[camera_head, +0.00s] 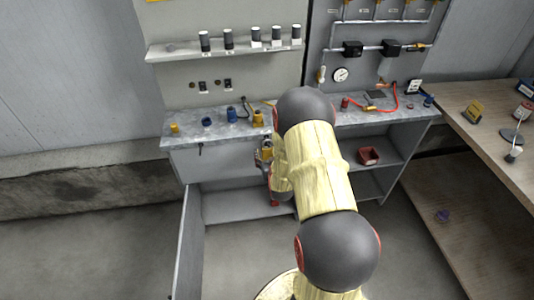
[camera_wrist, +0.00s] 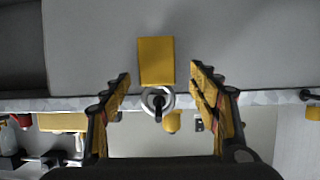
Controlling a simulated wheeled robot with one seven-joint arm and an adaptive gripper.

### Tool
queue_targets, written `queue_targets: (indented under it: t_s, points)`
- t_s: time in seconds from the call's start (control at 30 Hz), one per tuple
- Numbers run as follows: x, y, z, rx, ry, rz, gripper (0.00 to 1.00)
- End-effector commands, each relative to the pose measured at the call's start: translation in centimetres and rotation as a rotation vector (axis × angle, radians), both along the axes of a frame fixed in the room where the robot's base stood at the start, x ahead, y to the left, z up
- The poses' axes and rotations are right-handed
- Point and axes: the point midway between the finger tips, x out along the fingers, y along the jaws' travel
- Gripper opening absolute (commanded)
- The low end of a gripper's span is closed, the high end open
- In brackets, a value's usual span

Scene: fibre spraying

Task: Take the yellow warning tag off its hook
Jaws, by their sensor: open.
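The yellow warning tag (camera_wrist: 156,60) is a plain rectangle in the wrist view, against a grey panel. A pale ring (camera_wrist: 146,101) at its lower end in this view sits around a dark hook (camera_wrist: 158,103) at the counter edge. My gripper (camera_wrist: 160,74) is open, with one yellow finger on each side of the tag and visible gaps between. Neither finger touches the tag. In the head view my gripper (camera_head: 265,153) is by the front of the counter, partly hidden by my arm. I cannot make out the tag there.
The counter (camera_head: 185,140) carries a blue cylinder (camera_head: 231,114), a yellow item (camera_head: 258,119) and other small parts. A cabinet door (camera_head: 187,245) stands open below, at left. A red bin (camera_head: 368,156) sits on the shelf. A wooden table (camera_head: 465,140) is at right.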

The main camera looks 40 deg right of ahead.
Motion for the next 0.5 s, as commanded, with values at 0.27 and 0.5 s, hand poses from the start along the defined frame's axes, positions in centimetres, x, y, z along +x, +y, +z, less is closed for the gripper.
queue_targets:
  t_s: [0.27,0.5]
  points:
    - [2.9,-2.2,-1.4,0.001,0.001,0.000,0.61]
    - [3.5,-2.6,-1.4,0.000,0.000,0.000,0.61]
